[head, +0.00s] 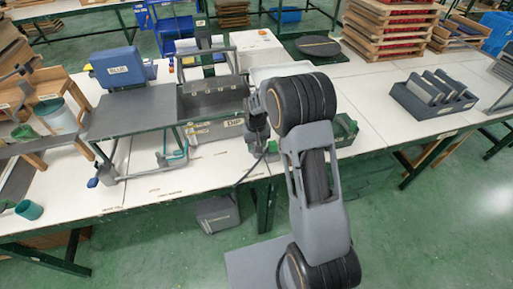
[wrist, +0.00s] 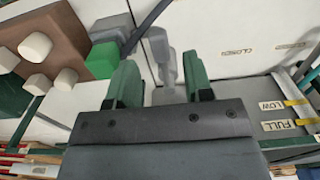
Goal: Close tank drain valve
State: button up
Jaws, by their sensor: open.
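In the wrist view the two green fingers of my gripper (wrist: 160,76) are apart, with nothing clasped between them. A grey lever-like part (wrist: 161,48), likely the tank drain valve's handle, stands just beyond the gap between the fingertips. I cannot tell whether it reaches in between them. A label reading CLOSED (wrist: 238,64) lies to its right on a white surface. The tank wall carries LOW and FULL marks (wrist: 275,106). In the head view the grey DIP tank (head: 214,131) stands on the white table, and my arm hides the valve.
A brown block with pale knobs (wrist: 57,47) and a green block (wrist: 102,60) lie left of the fingers.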

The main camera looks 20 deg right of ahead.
aim_at(254, 146)
jog(key=shift+f, duration=1.65)
grip_shut()
